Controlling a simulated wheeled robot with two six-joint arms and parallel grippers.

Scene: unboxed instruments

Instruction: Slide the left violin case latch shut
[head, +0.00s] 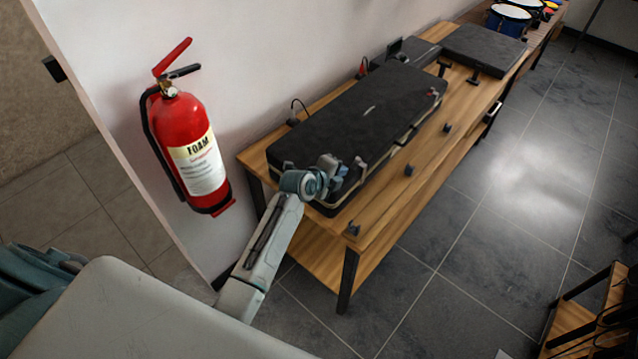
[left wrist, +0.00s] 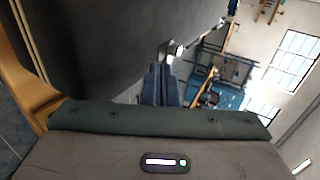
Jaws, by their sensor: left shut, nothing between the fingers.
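The long black violin case (head: 350,115) lies closed on the wooden bench, with a pale seam along its side. My left gripper (head: 357,166) is at the case's near end, close to its front side. In the left wrist view the case (left wrist: 100,45) fills the upper left as a dark surface. The gripper's fingers (left wrist: 160,84) are together and empty beside it. A small bright metal piece (left wrist: 179,50) on the case's edge lies just beyond the fingertips; it may be the left latch, but its position cannot be told. My right gripper is out of view.
The wooden bench (head: 385,205) has several small black pieces along its front edge, one of them (head: 352,230) near my arm. A red fire extinguisher (head: 188,145) hangs on the wall at left. Another black case (head: 484,48) lies farther back.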

